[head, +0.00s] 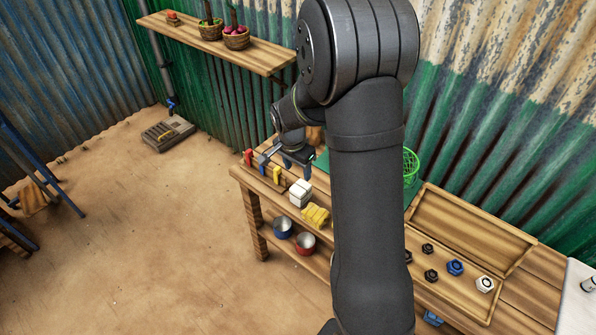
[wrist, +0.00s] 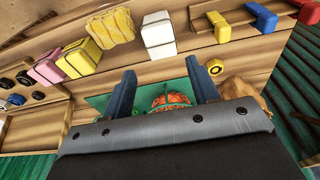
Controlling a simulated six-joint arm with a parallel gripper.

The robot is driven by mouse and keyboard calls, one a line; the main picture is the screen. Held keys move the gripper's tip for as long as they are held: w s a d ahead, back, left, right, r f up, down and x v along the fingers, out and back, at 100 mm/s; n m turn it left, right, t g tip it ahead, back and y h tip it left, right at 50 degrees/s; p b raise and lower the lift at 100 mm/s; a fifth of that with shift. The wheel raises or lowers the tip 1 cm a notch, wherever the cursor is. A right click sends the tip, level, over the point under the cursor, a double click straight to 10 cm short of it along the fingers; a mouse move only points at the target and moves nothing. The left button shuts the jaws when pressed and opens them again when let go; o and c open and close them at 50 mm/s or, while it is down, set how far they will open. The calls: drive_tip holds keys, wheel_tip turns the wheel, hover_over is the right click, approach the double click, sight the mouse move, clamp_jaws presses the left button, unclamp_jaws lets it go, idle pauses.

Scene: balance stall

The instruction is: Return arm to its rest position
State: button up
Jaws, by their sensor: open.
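My arm (head: 368,180) rises through the middle of the head view and hides part of the workbench. My gripper (head: 296,165) is over the bench's left part, partly hidden behind my arm. In the wrist view my gripper (wrist: 162,88) shows two blue-grey fingers spread apart. An orange and green object (wrist: 170,99) shows between and beyond them over a green mat (wrist: 96,102); I see no grip on it.
The bench holds a white block (head: 300,193), a yellow block (head: 316,216), a green basket (head: 411,165) and an open wooden case (head: 470,228) with several nuts. Bowls (head: 305,244) stand below. A wall shelf (head: 262,57) with pots is behind. The floor at left is mostly clear.

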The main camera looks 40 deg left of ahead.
sight(301, 186)
drive_tip(key=f, duration=0.4)
drive_tip(key=w+f, duration=0.1)
drive_tip(key=f, duration=0.7)
drive_tip(key=shift+w+f, duration=0.25)
drive_tip(key=shift+w, duration=0.15)
wheel_tip(301, 186, up, 3)
drive_tip(key=shift+r, duration=0.65)
